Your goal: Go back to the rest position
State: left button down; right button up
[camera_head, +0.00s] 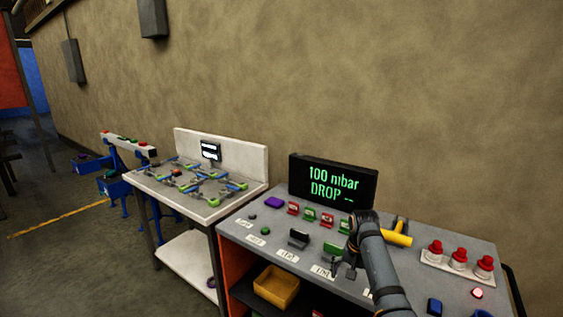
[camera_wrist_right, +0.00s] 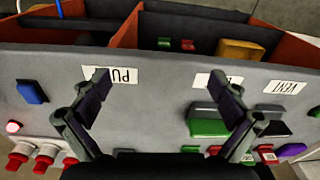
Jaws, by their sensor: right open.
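My right arm reaches in from the lower right in the head view. Its gripper (camera_head: 345,268) is over the front part of the grey console top (camera_head: 403,276). In the right wrist view the two fingers of the right gripper (camera_wrist_right: 161,84) stand wide apart with nothing between them. A white label (camera_wrist_right: 112,76) on the console lies behind the left finger, and a green block (camera_wrist_right: 207,129) lies beside the right finger. How high the fingertips are above the console is hard to tell. My left gripper is in neither view.
A display reading "100 mbar DROP" (camera_head: 333,183) stands at the console's back. Small red and green holders (camera_head: 310,214) stand left. A white workbench (camera_head: 222,148) stands further left, with floor beyond.

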jog(key=s+d+f+n+t, duration=0.1)
jog(key=s+d+f+n, duration=0.1)
jog(key=s+f, duration=0.5)
jog(key=s+d+f+n, duration=0.1)
jog(key=s+f, duration=0.3)
jog(key=s, duration=0.5)
jog(key=s+r+n+t+h, duration=0.1)
jog(key=s+r+n, duration=0.1)
jog(key=s, duration=0.7)
jog(key=s+r+n+t, duration=0.1)
jog(key=s+r+n, duration=0.1)
jog(key=s, duration=0.7)
notch_tip(320, 180, down, 28)
jog(key=s+d+g, duration=0.1)
jog(key=s+d, duration=0.2)
pick_arm(q)
jog(key=shift+s+f, duration=0.1)
jog(key=shift+s, duration=1.1)
pick_arm(e)
jog(key=s+f+g, duration=0.1)
jog(key=s+f, duration=1.4)
jog(key=s, duration=0.3)
jog(key=shift+d+m, duration=0.25)
jog(key=shift+m, duration=0.05)
